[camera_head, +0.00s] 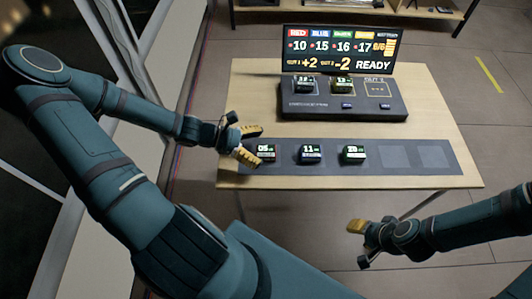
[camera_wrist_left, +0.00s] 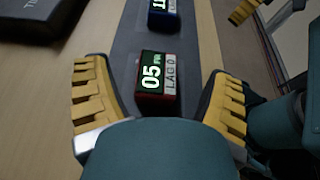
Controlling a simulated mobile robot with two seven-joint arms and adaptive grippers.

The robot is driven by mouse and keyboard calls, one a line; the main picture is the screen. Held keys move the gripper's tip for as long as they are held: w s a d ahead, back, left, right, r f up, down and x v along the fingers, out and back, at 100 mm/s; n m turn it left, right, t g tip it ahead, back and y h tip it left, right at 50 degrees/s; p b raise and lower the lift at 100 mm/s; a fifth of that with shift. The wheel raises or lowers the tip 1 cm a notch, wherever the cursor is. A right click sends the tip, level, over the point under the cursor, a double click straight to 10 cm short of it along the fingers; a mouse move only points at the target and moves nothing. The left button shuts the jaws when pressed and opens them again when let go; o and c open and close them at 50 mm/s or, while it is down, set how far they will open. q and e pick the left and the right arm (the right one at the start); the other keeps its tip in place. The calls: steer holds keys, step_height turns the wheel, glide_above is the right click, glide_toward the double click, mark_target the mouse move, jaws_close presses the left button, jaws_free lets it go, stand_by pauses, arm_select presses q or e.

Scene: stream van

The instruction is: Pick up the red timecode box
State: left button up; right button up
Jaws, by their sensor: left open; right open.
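The red timecode box (camera_head: 265,153) shows "05" and sits on the left end of the grey mat strip. In the left wrist view the fingers stand apart to either side of the box, and contact is not visible. My right gripper (camera_head: 359,244) is open and empty, off the table's front edge.
On the mat (camera_head: 430,155), a blue box (camera_head: 311,154) showing "11" and a green-lit box (camera_head: 354,154) stand right of the red one. Two boxes sit on the black console (camera_head: 320,107), below a scoreboard screen (camera_head: 340,47). The mat's right squares are empty.

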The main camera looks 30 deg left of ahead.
mark_target(271, 150)
arm_select(q)
steer(key=b+x, duration=0.1)
steer(key=x, duration=0.3)
steer(key=shift+a+f, duration=0.1)
steer(key=shift+f, duration=0.05)
steer(key=shift+w+d+f, duration=0.1)
steer(key=shift+w+d, duration=0.05)
steer(key=shift+d, duration=0.15)
steer(key=c, duration=1.3)
steer(key=shift+c, duration=0.2)
